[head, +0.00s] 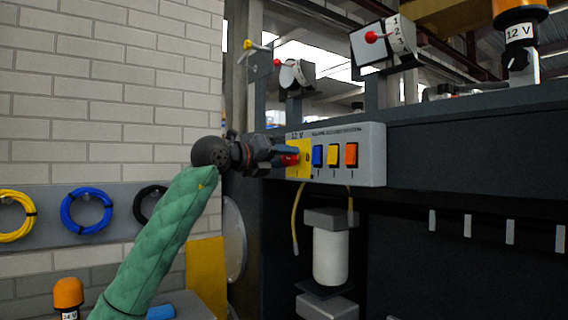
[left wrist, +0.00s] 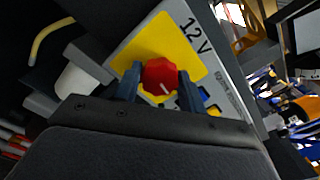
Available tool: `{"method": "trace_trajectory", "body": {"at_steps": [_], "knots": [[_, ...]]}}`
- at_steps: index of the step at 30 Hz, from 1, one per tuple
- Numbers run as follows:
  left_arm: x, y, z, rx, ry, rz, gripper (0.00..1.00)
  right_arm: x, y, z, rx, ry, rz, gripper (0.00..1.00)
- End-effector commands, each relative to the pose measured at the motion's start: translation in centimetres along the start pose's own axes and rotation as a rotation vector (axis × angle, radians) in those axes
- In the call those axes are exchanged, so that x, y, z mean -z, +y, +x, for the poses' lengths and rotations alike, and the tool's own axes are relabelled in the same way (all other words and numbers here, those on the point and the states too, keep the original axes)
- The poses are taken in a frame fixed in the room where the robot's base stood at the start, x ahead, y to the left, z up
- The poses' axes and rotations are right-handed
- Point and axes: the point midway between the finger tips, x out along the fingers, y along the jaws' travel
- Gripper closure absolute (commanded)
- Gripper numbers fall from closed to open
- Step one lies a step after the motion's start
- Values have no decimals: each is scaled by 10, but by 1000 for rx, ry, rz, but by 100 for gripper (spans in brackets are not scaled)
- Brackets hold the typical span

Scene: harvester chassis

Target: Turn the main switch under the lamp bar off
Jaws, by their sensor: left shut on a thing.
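The main switch is a red knob (left wrist: 160,76) on a yellow plate (left wrist: 168,42) marked 12 V, on the grey switch panel (head: 365,155). In the head view the knob (head: 290,159) shows partly, behind my gripper. My left gripper (head: 276,157) reaches the panel from the left. In the left wrist view its two fingers (left wrist: 158,82) are shut on the red knob, one on each side. A white mark shows on the knob's face; I cannot tell which position it stands for. My right gripper is not in view.
Blue, yellow and orange rocker switches (head: 334,155) sit close to the right of the knob. A white cylinder (head: 330,255) and a yellow hose (head: 296,220) are below. A brick wall (head: 110,90) is at left.

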Motion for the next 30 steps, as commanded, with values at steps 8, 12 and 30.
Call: {"method": "trace_trajectory", "body": {"at_steps": [8,12,30], "knots": [[-2,0,-1,1,-5,-125,82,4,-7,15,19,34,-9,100],[-3,0,-1,1,-5,-155,82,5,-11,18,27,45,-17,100],[-3,0,-1,1,-5,-169,38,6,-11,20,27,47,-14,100]]}}
